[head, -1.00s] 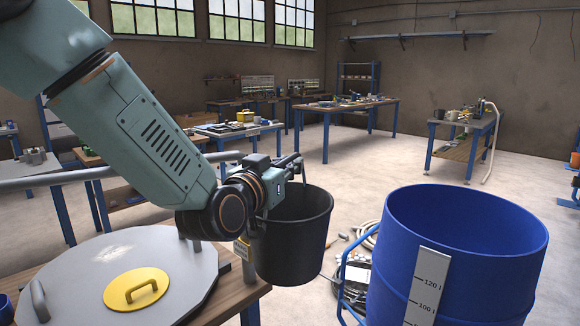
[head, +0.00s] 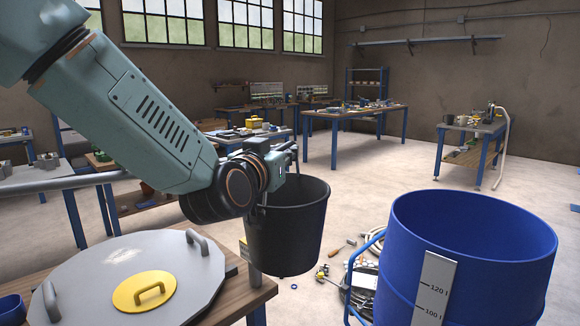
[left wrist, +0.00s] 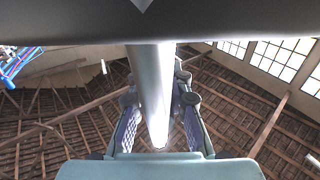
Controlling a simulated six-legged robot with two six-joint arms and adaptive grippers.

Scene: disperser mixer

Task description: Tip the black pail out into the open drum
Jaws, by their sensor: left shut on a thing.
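The black pail (head: 288,228) hangs upright from my left gripper (head: 288,160), above the floor and left of the drum. My left gripper is shut on the pail's handle at its rim. In the left wrist view the grey handle bar (left wrist: 153,95) lies between the two fingers, and the dark pail wall (left wrist: 160,28) spans the top. The open blue drum (head: 480,265) stands at the right with a litre scale (head: 434,290) on its side. The pail and drum are apart. The inside bottoms of both are hidden. My right gripper does not show.
A wooden table (head: 255,295) at the lower left bears a round grey lid (head: 90,275) with a yellow plate (head: 144,291). Benches stand farther back.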

